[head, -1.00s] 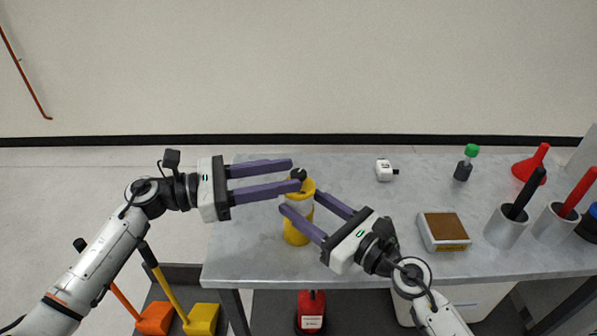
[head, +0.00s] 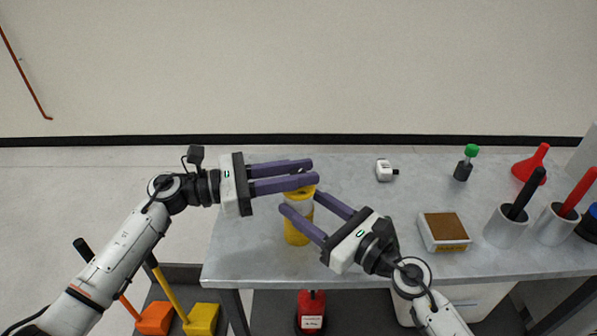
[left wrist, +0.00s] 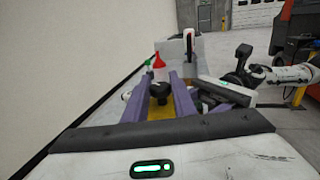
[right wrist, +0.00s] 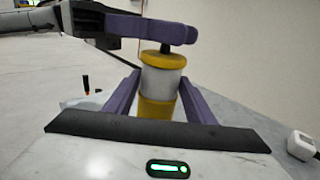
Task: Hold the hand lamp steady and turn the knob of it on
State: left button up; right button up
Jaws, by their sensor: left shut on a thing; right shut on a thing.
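The hand lamp (head: 298,228) stands upright near the table's left front, yellow at top and base with a pale middle. It also shows in the right wrist view (right wrist: 161,82). My right gripper (head: 299,200) is shut on the lamp's body, one finger on each side. My left gripper (head: 314,171) is at the lamp's top, its fingers closed around the dark knob. The knob (left wrist: 159,90) shows between the fingers in the left wrist view; in the head view the fingers hide it.
On the table (head: 250,262) are a white device (head: 384,170), a green-capped bottle (head: 464,165), a red funnel (head: 532,161), a brown-topped box (head: 444,230) and grey cups (head: 505,230) with handles. Table behind the lamp is clear.

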pick_arm(q)
jog(key=shift+w+g, duration=0.1)
jog(key=shift+g, duration=0.2)
jog(key=shift+d+m+g+h, duration=0.1)
jog(key=shift+m+g+h, duration=0.2)
jog(key=shift+m+g, duration=1.75)
jog(key=shift+g, duration=1.15)
jog(key=o, duration=1)
jog(key=shift+a, duration=0.2)
jog(key=shift+w+a, duration=0.2)
jog(key=shift+a, duration=1.6)
jog(key=shift+w+a, duration=0.2)
jog(key=shift+a, duration=1.6)
